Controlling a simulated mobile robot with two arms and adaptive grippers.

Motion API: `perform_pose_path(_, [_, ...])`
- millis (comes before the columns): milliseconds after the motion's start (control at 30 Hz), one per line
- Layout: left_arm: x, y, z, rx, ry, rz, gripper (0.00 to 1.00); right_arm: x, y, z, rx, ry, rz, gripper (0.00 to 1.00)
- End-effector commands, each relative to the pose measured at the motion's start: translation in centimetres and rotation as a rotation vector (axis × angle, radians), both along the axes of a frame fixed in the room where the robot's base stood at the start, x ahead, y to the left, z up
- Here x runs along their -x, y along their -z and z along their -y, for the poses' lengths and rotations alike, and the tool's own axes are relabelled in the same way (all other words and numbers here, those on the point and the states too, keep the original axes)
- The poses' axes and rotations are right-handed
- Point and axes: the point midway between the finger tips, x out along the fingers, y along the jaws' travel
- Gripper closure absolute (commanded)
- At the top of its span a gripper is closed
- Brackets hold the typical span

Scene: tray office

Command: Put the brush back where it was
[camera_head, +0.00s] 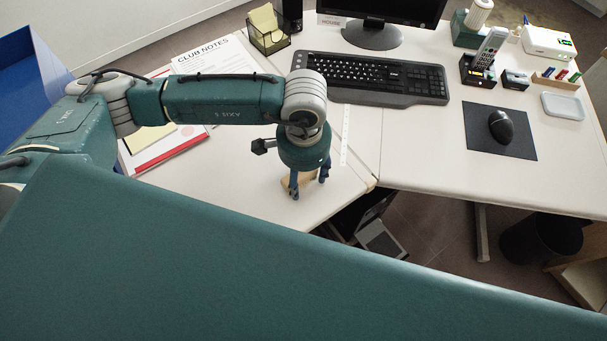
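My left gripper (310,184) points down over the near edge of the light desk, left of the desk corner. Its two blue fingers stand apart. A small tan, wood-coloured piece (298,179) shows between and behind the fingers; it may be the brush, but most of it is hidden. I cannot tell whether the fingers touch it or whether it rests on the desk. My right gripper is not in view.
A black keyboard (372,78) lies beyond the gripper, with a monitor (385,12) behind it. A mouse (501,126) sits on a dark mat (480,140). Papers (215,58) lie at left. A floor gap opens near the desk corner.

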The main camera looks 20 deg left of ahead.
Motion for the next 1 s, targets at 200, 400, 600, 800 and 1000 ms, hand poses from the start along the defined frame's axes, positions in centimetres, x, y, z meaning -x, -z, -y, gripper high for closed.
perform_pose_path(200, [0.0,-0.3,0.0,0.0,0.0,0.0,0.46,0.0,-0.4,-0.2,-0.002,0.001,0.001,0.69])
perform_pose_path(400, [-0.1,-3.2,0.0,0.001,0.001,0.005,0.46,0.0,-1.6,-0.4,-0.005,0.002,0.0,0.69])
perform_pose_path(600, [-0.1,-7.7,0.0,0.0,0.002,0.004,0.46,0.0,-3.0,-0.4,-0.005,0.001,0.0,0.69])
perform_pose_path(800, [0.0,-11.0,0.1,0.001,0.001,0.003,0.46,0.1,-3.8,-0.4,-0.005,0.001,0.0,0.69])
perform_pose_path(1000, [0.0,-12.3,0.1,0.0,0.001,0.0,0.46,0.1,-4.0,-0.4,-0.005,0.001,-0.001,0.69])
